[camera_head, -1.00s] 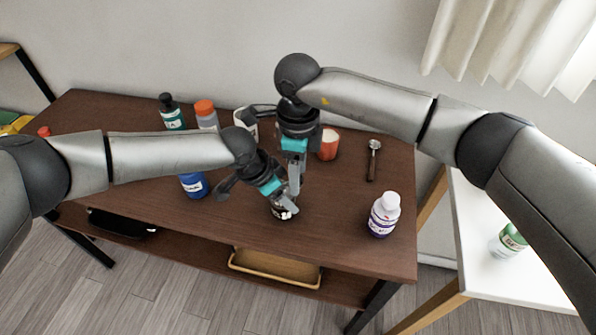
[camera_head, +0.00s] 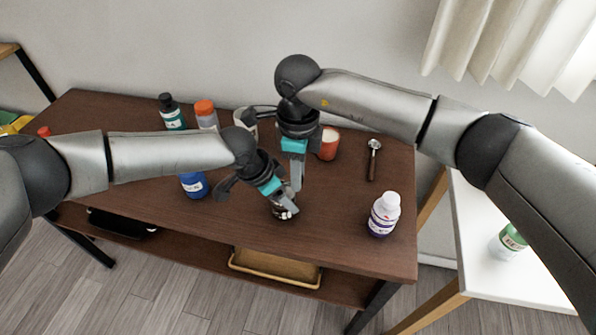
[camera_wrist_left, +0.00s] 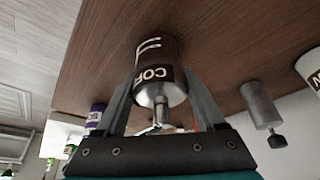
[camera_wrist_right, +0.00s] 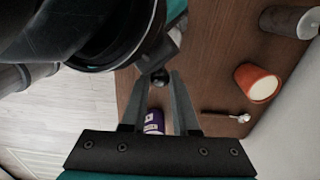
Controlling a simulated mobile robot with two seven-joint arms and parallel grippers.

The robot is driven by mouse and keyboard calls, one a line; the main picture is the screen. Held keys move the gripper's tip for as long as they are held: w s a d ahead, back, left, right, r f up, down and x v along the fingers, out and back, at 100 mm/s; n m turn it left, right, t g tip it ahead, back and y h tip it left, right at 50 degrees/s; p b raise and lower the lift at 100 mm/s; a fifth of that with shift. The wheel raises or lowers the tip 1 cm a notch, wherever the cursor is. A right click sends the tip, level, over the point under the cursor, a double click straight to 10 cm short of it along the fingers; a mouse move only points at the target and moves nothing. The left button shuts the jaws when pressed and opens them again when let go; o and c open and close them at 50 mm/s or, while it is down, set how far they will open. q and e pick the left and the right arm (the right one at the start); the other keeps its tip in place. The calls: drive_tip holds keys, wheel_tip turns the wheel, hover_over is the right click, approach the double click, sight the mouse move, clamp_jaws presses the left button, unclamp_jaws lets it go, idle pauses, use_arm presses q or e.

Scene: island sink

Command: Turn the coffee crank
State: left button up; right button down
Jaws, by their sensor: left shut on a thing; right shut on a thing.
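The coffee grinder (camera_head: 282,212) stands on the brown table near its front edge, mostly hidden by my grippers in the head view. In the left wrist view, it is a dark cylinder with a label (camera_wrist_left: 158,72) and a metal top. My left gripper (camera_head: 287,204) is shut around its body, one finger on each side. My right gripper (camera_head: 296,187) points down just above the grinder. In the right wrist view, its fingertips are closed at a small black crank knob (camera_wrist_right: 160,77). The crank arm is mostly hidden.
A white bottle with a purple label (camera_head: 384,214) stands right of the grinder. A portafilter-like spoon (camera_head: 373,158) and an orange cup (camera_head: 329,144) are behind. Several bottles, including a blue one (camera_head: 194,186), stand left. The table between grinder and white bottle is clear.

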drive_tip(key=shift+s+a+m, duration=0.15)
drive_tip(key=shift+s+m, duration=0.1)
drive_tip(key=shift+m, duration=0.8)
drive_tip(key=shift+s+a+m, duration=0.1)
drive_tip(key=shift+s+m, duration=0.15)
drive_tip(key=shift+m, duration=0.8)
drive_tip(key=c, duration=0.8)
unclamp_jaws()
drive_tip(key=shift+c, duration=0.2)
drive_tip(key=shift+o, duration=0.9)
drive_tip(key=shift+s+a, duration=0.1)
wheel_tip(320, 180, up, 7)
drive_tip(key=shift+r, duration=0.55)
